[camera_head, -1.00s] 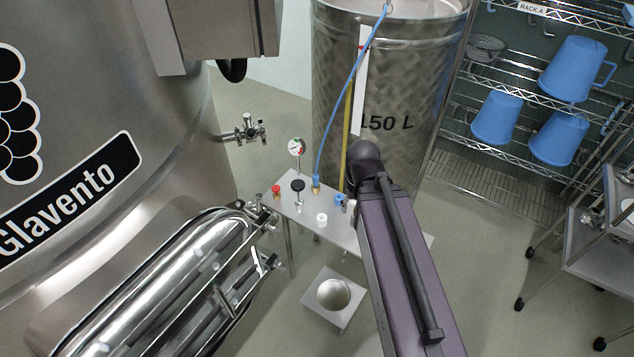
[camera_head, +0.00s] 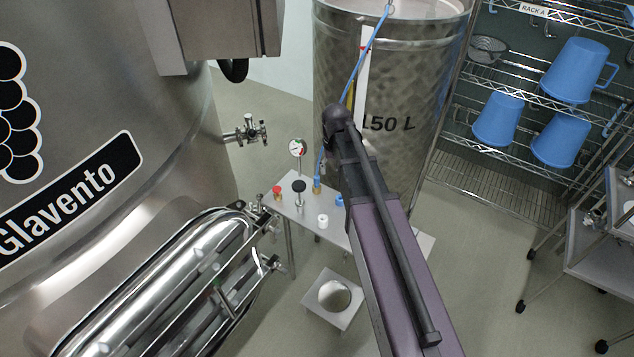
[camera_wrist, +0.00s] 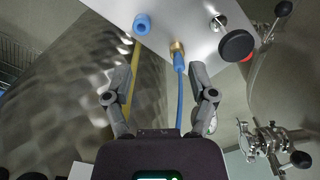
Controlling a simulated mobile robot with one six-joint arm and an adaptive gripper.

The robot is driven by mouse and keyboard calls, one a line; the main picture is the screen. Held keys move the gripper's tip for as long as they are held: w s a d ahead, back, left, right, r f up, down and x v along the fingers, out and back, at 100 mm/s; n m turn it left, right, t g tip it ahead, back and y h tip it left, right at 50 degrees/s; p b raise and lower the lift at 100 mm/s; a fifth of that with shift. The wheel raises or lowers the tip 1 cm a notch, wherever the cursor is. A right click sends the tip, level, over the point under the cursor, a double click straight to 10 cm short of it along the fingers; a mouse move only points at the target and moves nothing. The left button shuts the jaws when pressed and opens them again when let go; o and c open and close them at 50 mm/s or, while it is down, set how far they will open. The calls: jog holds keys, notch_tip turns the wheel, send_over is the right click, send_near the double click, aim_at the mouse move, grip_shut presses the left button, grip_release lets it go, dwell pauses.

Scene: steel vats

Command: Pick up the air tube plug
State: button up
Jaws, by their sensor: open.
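The air tube plug (camera_wrist: 179,62) is a blue plug at the end of a blue tube (camera_wrist: 180,100). It sits in a brass fitting on the small steel panel. In the head view the plug (camera_head: 317,184) shows just left of my arm, and its tube runs up to the vat top. My gripper (camera_wrist: 160,72) is open in the wrist view, with the blue tube running between its fingers, nearer the right one. The plug lies around the fingertips. I see no finger touching it. The fingers are hidden by my arm in the head view.
The panel (camera_head: 345,240) also bears a black knob (camera_head: 298,186), a red cap (camera_head: 277,189), a white cap (camera_head: 323,220), a gauge (camera_head: 297,148) and a blue ring-shaped fitting (camera_wrist: 142,24). The 150 L vat (camera_head: 405,90) stands behind. A large tank (camera_head: 130,70) is left.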

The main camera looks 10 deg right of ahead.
send_over(317, 176)
jog(key=shift+s+d+n, duration=0.1)
jog(key=shift+d+n, duration=0.15)
jog(key=shift+n, duration=0.05)
jog(key=shift+f, duration=0.15)
notch_tip(317, 176, down, 8)
jog(key=b, duration=0.8)
jog(key=shift+f+b, duration=0.15)
jog(key=shift+b, duration=0.15)
jog(key=shift+f, duration=0.1)
jog(key=shift+f, duration=0.1)
jog(key=f+b, duration=0.1)
jog(key=b, duration=0.1)
jog(key=f+b, duration=0.1)
jog(key=f, duration=0.1)
jog(key=shift+a+f+b, duration=0.2)
jog(key=shift+a+b, duration=0.15)
jog(key=shift+a, duration=0.05)
jog(key=shift+f+b, duration=0.8)
jog(key=shift+b, duration=0.05)
